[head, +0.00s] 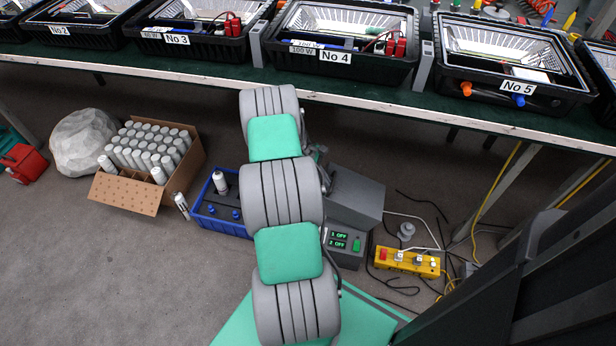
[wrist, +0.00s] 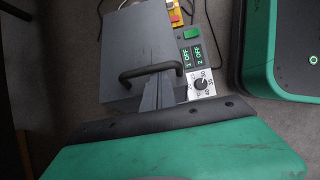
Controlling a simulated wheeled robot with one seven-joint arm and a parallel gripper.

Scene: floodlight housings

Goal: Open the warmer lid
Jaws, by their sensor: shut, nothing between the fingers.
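The warmer is a grey box on the floor. Its grey lid (wrist: 130,42) looks closed in the wrist view and carries a dark bar handle (wrist: 124,82). Its control panel (wrist: 200,62) reads 1 OFF and 2 OFF, with a dial (wrist: 202,85) below. In the head view, the warmer (head: 358,200) is partly hidden behind my arm. My gripper (wrist: 162,88) is shut and empty, its grey fingers overlapping the handle's right part in the wrist view. I cannot tell whether they touch it. My arm hides the gripper in the head view.
A blue crate (head: 215,222) and a cardboard box of cans (head: 125,195) stand left of the warmer. A yellow power strip (head: 407,262) and loose cables lie to its right. A workbench (head: 215,68) with floodlight housings runs behind.

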